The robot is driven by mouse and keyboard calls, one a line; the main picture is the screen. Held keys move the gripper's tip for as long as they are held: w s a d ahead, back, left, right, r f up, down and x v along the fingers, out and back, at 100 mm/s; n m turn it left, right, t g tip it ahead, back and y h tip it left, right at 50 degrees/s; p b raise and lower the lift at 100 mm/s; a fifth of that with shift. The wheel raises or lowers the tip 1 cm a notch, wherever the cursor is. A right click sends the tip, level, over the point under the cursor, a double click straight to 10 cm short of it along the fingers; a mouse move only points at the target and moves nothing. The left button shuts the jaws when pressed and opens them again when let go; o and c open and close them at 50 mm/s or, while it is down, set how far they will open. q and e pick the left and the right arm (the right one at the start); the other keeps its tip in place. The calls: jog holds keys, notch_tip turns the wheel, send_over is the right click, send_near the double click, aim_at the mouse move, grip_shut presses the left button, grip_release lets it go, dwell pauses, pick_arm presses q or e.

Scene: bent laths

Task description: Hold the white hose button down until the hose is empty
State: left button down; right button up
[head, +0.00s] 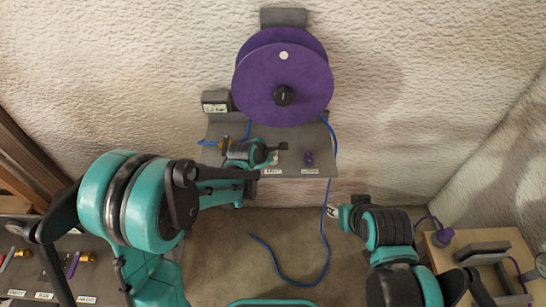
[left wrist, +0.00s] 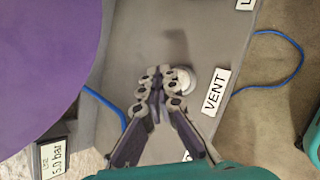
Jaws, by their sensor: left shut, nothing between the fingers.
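The white button (left wrist: 187,78) shows in the left wrist view, set in a round collar on the grey shelf beside the VENT label (left wrist: 215,92). My left gripper (left wrist: 160,82) is shut and empty, and its fingertips overlap the button's left side. I cannot tell whether they touch it or press it down. In the head view my left gripper (head: 272,150) hides the button. The blue hose (head: 326,230) hangs from the purple reel (head: 270,85) past the shelf and curls on the floor. My right arm is at the lower right; its fingers do not show clearly.
A gauge box (head: 216,101) left of the reel carries a label reading 5.0 bar (left wrist: 56,158). A purple knob (head: 309,158) stands on the shelf right of my left gripper. A wooden bench (head: 515,250) is at right, a labelled panel (head: 60,265) at lower left.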

pick_arm(q)
jog(key=shift+f+b, duration=0.4)
jog(key=shift+f, duration=0.05)
jog(key=shift+f+b, duration=0.5)
dwell(0.8)
dwell(2.8)
jog(key=shift+r+p, duration=0.7)
jog(key=shift+r, duration=0.3)
notch_tip(320, 180, up, 5)
jog(key=p, duration=0.3)
jog(key=shift+p, duration=0.4)
